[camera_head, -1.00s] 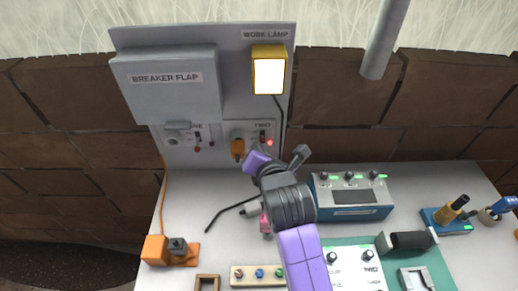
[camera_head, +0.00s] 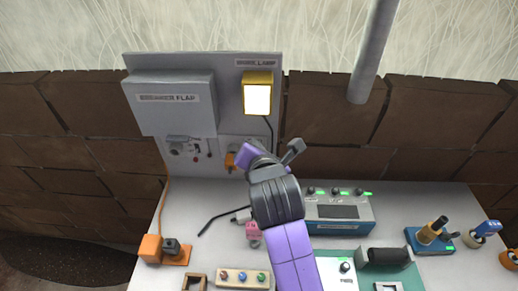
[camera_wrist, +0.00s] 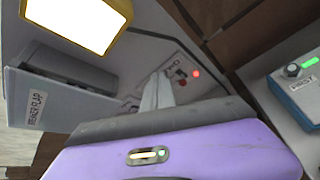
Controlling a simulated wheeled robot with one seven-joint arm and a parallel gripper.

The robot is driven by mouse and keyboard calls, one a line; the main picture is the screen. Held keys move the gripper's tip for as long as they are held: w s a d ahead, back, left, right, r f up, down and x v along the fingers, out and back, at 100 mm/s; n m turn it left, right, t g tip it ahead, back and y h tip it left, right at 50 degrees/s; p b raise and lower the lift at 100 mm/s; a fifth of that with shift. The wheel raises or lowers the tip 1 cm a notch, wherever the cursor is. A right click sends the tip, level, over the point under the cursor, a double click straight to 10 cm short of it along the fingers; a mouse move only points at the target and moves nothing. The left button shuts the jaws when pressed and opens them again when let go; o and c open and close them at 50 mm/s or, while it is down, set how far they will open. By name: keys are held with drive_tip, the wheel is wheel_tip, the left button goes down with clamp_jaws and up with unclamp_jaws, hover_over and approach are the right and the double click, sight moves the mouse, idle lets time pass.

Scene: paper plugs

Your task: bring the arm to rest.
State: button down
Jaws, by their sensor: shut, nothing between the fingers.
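My purple and dark grey arm reaches up over the middle of the bench in the head view. My gripper (camera_wrist: 157,92) is shut and empty; its fingers point toward the grey panel (camera_head: 229,110) at the back. In the head view, my wrist hides part of the socket area on the panel, and the fingertips are hard to make out. An orange plug (camera_head: 230,162) sits at the panel just left of my wrist. The wrist view shows a red light (camera_wrist: 196,73) lit just beyond the fingers.
The lit work lamp (camera_head: 257,99) and the breaker flap box (camera_head: 175,105) stick out from the panel. A blue device (camera_head: 338,213) stands right of my arm. A grey pole (camera_head: 374,50) hangs at upper right. An orange block (camera_head: 151,248) sits at left.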

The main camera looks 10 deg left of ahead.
drive_tip(key=shift+f, duration=0.1)
